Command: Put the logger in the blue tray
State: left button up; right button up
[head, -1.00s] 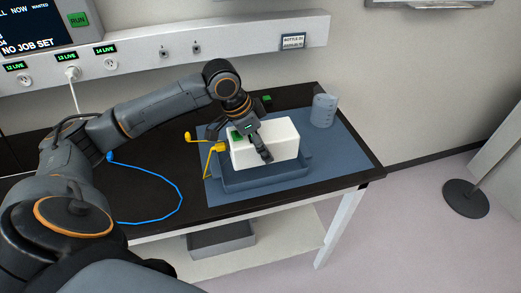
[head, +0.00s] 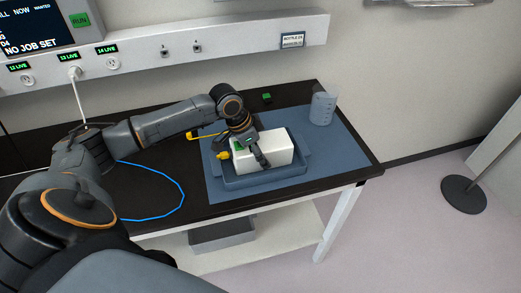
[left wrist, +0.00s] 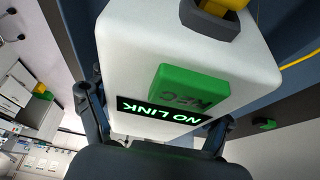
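The logger (head: 277,147) is a white box with a green REC button (left wrist: 190,88) and a lit NO LINK display (left wrist: 160,112) on its face. My left gripper (head: 259,156) is shut on the logger, with a finger on each side of it in the left wrist view (left wrist: 155,130). The dark blue tray (head: 268,181) lies on the mat directly under the logger. The logger's lower part is behind the tray's front wall; I cannot tell whether it touches the tray floor. A yellow plug (left wrist: 226,8) sits at the logger's end. My right gripper is not in view.
A blue mat (head: 340,165) lies under the tray on the dark bench. A clear beaker (head: 323,108) stands at its back right corner. A yellow cable (head: 207,134) is behind the arm, and a blue cable (head: 180,195) loops on the bench at left. A small green item (head: 267,97) is at the back.

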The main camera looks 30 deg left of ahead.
pick_arm(q)
jog(key=o, duration=0.4)
jog(key=shift+c, duration=0.2)
jog(key=shift+r, duration=0.1)
jog(key=b+v, duration=0.1)
jog(key=v, duration=1.1)
jog(key=shift+w+r+b, duration=0.1)
jog(key=shift+b, duration=0.25)
